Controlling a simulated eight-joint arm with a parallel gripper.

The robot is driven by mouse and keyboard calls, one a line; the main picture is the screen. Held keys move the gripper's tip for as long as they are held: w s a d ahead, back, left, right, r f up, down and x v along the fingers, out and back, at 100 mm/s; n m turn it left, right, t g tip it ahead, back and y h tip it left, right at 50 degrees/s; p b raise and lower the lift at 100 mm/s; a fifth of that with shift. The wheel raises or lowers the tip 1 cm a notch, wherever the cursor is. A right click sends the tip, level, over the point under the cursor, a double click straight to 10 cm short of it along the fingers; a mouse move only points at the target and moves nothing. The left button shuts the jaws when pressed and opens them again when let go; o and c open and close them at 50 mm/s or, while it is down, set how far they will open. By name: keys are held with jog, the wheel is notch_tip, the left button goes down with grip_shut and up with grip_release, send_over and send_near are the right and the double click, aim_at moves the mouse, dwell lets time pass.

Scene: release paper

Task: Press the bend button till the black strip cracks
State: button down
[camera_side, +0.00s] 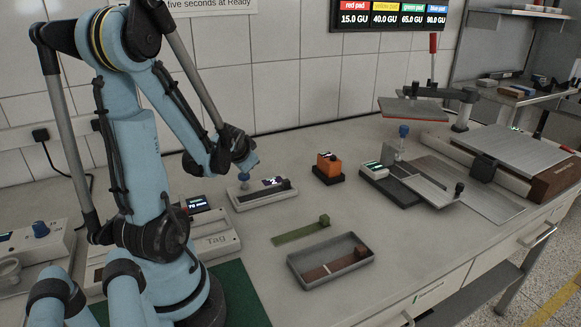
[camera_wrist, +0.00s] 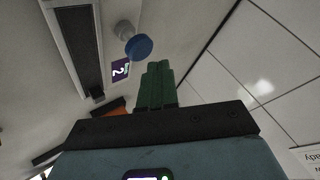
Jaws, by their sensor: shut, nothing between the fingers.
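The bend tester is a pale, low device (camera_side: 262,199) on the bench. A black strip (camera_side: 265,192) lies along its top, and it also shows in the wrist view (camera_wrist: 75,35); I see no clear crack. The blue bend button (camera_side: 244,176) stands at the tester's left end, and in the wrist view it is a round blue knob (camera_wrist: 138,46) on a pale stem. A small purple display (camera_wrist: 121,69) beside it reads 2. My gripper (camera_wrist: 157,66) has its green fingers shut and empty, close to the button. In the side view my gripper (camera_side: 248,160) is just above the button; contact cannot be told.
A green strip (camera_side: 300,232) and a grey tray (camera_side: 298,266) with a brown strip (camera_side: 335,266) lie in front. An orange block device (camera_side: 328,166) stands to the right, with other equipment beyond. The tiled wall (camera_side: 290,70) is behind.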

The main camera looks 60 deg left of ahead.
aim_at(244, 176)
jog(key=shift+f, duration=0.15)
jog(key=shift+f, duration=0.3)
jog(key=shift+f, duration=0.85)
dwell(1.2)
jog(key=shift+r, duration=1.3)
jog(key=shift+r, duration=2.5)
